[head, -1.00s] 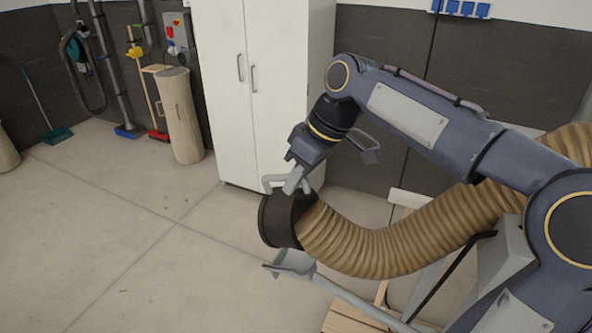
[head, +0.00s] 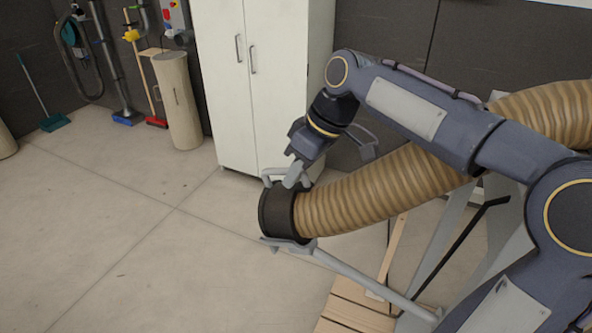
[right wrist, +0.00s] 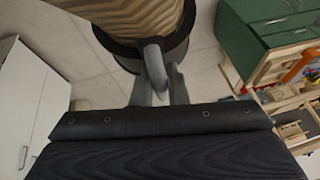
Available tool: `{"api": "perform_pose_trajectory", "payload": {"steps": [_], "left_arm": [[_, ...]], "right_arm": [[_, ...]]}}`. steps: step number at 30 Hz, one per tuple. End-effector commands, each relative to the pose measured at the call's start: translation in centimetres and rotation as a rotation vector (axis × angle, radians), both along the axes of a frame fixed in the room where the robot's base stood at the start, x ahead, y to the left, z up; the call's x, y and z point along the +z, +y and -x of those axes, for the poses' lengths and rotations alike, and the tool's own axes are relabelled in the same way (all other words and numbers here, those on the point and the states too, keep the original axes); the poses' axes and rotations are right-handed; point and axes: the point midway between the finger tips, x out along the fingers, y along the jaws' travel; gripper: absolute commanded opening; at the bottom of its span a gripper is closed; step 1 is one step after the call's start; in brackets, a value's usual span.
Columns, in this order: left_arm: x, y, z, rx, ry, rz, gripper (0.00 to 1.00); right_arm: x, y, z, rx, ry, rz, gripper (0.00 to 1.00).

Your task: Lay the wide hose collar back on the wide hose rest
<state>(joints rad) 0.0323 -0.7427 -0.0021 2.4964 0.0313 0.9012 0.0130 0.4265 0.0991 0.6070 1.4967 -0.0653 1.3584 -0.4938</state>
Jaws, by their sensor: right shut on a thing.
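The wide hose collar (head: 276,212) is a black ring on the end of a ribbed tan hose (head: 385,190). My right gripper (head: 286,178) is shut on its upper rim, from above. The wide hose rest (head: 287,244) is a grey cradle on a slanting grey bar. The collar sits right over the cradle, its lower edge at the cradle's curve; I cannot tell whether it bears its weight there. In the right wrist view the collar (right wrist: 178,52) shows dark at the top, with a grey finger (right wrist: 155,68) over its rim. My left gripper is out of view.
A white cabinet (head: 270,90) stands behind the collar. A wooden slatted piece (head: 350,312) lies below the bar. Brooms and a beige bin (head: 178,100) stand at the back left. The floor (head: 130,240) on the left is clear.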

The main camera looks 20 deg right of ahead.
Motion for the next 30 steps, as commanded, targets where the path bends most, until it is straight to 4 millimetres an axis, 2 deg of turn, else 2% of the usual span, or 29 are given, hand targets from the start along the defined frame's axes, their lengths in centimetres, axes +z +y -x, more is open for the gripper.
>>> {"api": "perform_pose_trajectory", "payload": {"steps": [9,10,15,16,25,30], "left_arm": [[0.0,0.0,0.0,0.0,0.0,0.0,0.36],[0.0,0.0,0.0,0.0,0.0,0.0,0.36],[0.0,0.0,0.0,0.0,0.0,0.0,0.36],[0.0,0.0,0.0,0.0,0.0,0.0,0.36],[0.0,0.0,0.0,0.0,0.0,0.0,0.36],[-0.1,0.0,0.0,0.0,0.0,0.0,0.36]], "right_arm": [[0.1,0.0,0.0,0.0,-0.002,0.0,0.0],[0.1,0.0,0.0,0.0,-0.002,0.0,0.15],[0.1,0.0,0.0,0.0,-0.002,0.0,0.37],[0.1,0.0,0.0,0.0,-0.002,0.0,0.39],[0.2,-0.1,0.0,0.0,0.0,0.0,0.39],[2.3,-0.9,0.4,-0.002,-0.005,0.0,0.39]]}}
